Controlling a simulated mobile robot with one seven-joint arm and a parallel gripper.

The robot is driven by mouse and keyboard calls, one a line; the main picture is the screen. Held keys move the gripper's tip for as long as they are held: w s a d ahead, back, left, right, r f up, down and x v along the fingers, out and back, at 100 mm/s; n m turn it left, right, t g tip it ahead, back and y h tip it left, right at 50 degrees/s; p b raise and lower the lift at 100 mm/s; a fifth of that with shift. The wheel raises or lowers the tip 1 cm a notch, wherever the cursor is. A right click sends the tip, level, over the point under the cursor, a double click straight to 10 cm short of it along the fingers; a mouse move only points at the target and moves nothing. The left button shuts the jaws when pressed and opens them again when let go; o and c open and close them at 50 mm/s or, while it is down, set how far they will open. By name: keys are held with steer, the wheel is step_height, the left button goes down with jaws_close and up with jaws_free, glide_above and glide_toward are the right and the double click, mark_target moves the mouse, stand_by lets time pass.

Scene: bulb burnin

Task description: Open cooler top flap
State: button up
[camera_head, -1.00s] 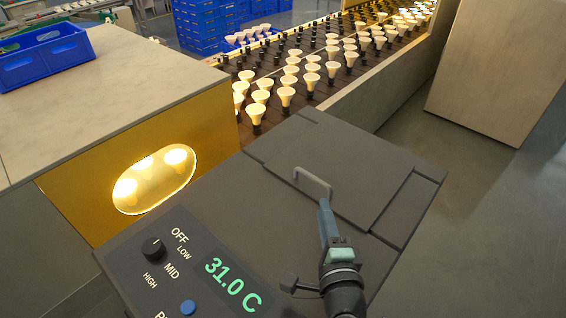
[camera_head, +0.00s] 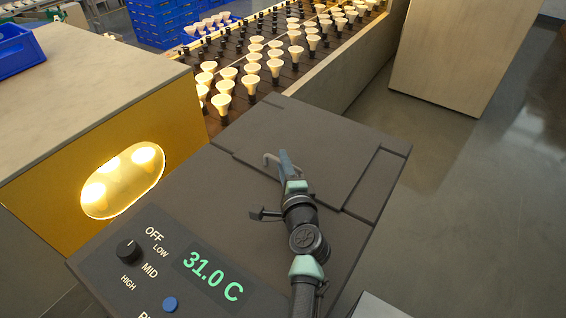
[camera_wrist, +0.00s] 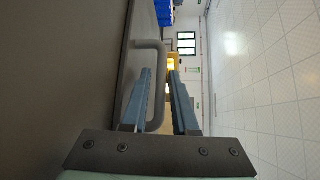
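The cooler (camera_head: 205,205) is a dark grey box with a top flap (camera_head: 325,160) lying flat and closed. A grey loop handle (camera_head: 267,158) stands on the flap's left part and is partly hidden by my gripper (camera_head: 283,160). In the wrist view the handle (camera_wrist: 160,62) sits between the two blue fingers of my gripper (camera_wrist: 160,72). The left finger lies at the inside of the loop and the right finger outside it. The fingers are apart, with a gap beside the bar; contact with the handle cannot be told.
The cooler front has a knob (camera_head: 129,251), a blue button (camera_head: 170,304) and a 31.0 C display (camera_head: 213,275). Behind stands a rack of bulbs (camera_head: 270,65). A yellow-fronted bench (camera_head: 60,190) is at left. Open floor (camera_head: 470,190) lies at right.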

steer(key=shift+w, duration=0.3)
jaws_close()
stand_by(1.3)
